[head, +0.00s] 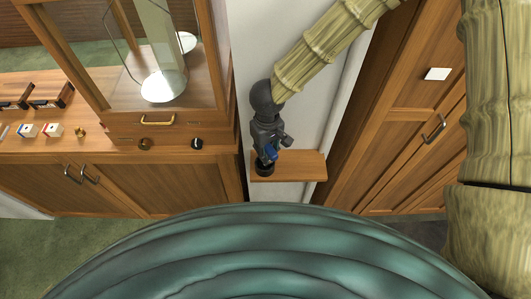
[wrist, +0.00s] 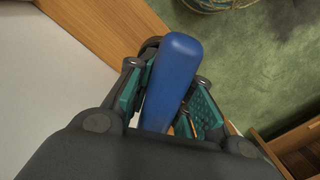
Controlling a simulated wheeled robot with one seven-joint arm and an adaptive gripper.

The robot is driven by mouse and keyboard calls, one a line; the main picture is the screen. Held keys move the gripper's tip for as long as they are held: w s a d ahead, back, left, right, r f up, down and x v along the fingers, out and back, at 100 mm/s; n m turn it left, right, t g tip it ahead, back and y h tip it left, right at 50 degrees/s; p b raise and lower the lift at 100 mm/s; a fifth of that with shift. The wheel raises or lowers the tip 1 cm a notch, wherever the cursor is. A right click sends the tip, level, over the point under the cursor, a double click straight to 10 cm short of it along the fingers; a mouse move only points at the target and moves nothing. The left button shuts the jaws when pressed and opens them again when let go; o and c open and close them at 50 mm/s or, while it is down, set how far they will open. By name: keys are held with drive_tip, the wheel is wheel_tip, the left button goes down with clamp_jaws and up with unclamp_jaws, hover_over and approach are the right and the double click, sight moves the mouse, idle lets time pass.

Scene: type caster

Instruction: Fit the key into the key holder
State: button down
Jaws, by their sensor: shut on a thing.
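My gripper (head: 267,150) is above a small wooden wall shelf (head: 305,166). In the wrist view my gripper (wrist: 172,95) has its teal finger pads on both sides of a blue, rounded bar (wrist: 172,75), and it is shut on it. This looks like the key's handle; the blue also shows in the head view (head: 271,153). A dark round piece (head: 264,170) sits on the shelf directly under the gripper, probably the key holder. The gripper and the blue bar hide much of it. I cannot tell whether the key touches it or is inside it.
A wooden cabinet with a glass case (head: 160,118) stands to the left, with small boxes (head: 50,130) and knobs on its counter. A tall wooden cupboard (head: 420,130) stands to the right. A white wall is behind the shelf. The shelf's right part is bare.

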drive_tip(key=shift+w+r, duration=0.3)
idle(0.4)
drive_tip(key=shift+w+a+r, duration=0.15)
drive_tip(key=shift+w+a, duration=0.05)
idle(0.4)
drive_tip(key=shift+s+f, duration=0.15)
drive_tip(key=shift+f, duration=0.05)
idle(0.6)
drive_tip(key=shift+s+d+f, duration=0.15)
drive_tip(key=shift+s, duration=0.05)
idle(0.4)
drive_tip(key=shift+s+d+f, duration=0.15)
drive_tip(key=shift+f, duration=0.4)
drive_tip(key=shift+r, duration=0.15)
drive_tip(key=shift+r, duration=0.45)
